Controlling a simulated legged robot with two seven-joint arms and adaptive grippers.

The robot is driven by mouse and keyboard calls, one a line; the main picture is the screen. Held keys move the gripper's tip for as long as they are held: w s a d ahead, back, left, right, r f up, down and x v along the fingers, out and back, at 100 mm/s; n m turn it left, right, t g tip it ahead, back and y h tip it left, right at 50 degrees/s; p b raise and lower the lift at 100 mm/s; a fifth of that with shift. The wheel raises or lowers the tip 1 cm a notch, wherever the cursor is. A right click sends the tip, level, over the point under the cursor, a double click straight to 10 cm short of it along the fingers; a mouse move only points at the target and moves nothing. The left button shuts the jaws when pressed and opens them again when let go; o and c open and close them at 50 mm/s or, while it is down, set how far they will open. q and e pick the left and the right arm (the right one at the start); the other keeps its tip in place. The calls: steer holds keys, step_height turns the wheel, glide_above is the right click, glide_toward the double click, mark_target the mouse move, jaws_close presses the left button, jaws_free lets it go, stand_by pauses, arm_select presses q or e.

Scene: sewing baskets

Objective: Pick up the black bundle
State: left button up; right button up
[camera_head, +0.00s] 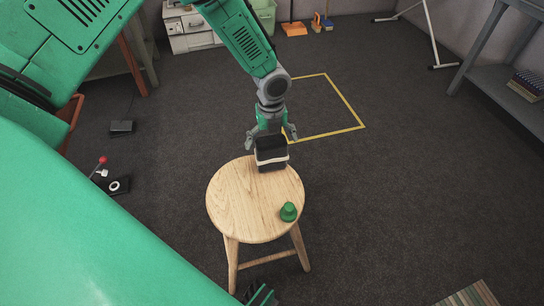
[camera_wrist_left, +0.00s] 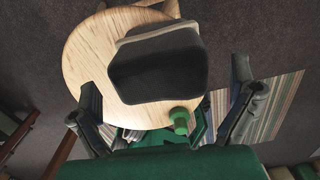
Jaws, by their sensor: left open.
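The black bundle (camera_head: 271,154) is a dark, boxy soft thing with a pale band, at the far edge of the round wooden stool's seat (camera_head: 240,205). My left gripper (camera_head: 271,137) is open and points down over the bundle, with a finger to each side of it. In the left wrist view the bundle (camera_wrist_left: 158,72) lies between the spread fingers, with room on both sides, and its pale edge is at the top. I see no grip on it.
A small green hat-shaped object (camera_head: 288,212) stands on the stool's near right part. Yellow tape (camera_head: 345,98) marks the floor behind. A grey shelf (camera_head: 505,85) is at the right, and a striped mat (camera_head: 472,295) at bottom right. The floor around the stool is mostly clear.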

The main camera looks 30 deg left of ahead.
arm_select(q)
steer(key=shift+a+f, duration=0.2)
steer(key=shift+f, duration=0.3)
steer(key=shift+d+r, duration=0.15)
steer(key=shift+d, duration=0.1)
steer(key=c, duration=1.1)
steer(key=shift+o, duration=0.2)
